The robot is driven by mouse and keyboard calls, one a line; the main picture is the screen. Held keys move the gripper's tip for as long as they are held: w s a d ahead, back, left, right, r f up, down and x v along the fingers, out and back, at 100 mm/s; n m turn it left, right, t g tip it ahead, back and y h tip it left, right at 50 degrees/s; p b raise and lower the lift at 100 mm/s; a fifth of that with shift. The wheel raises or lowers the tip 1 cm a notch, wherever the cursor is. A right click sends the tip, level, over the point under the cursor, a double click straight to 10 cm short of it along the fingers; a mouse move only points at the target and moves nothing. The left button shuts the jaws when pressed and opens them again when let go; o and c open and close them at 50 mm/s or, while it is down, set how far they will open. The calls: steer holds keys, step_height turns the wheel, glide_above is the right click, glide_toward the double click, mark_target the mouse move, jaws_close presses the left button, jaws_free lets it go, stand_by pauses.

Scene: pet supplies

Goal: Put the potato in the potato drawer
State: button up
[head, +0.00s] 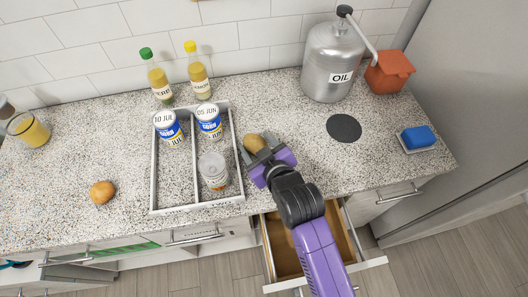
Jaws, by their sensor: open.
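A brown potato (254,143) lies on the speckled counter, right of the white divided tray. My gripper (258,147) is open at the potato, with a finger on either side of it. I cannot tell whether the fingers touch it. An open wooden drawer (278,245) sticks out below the counter's front edge. My purple arm crosses over it and hides part of its inside. No label on this drawer can be read.
The divided tray (152,181) holds two labelled cans (168,128) (209,121) and a jar (213,171). A round orange-brown item (102,192) lies at left. An oil canister (331,62), dark disc (344,128) and blue sponge (418,138) stand at right. Two bottles (158,79) (197,72) stand behind.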

steer(key=b+v, duration=0.1)
steer(key=v, duration=1)
steer(key=shift+s+d+r, duration=0.15)
steer(key=shift+s+d, duration=0.05)
steer(key=shift+s, duration=0.15)
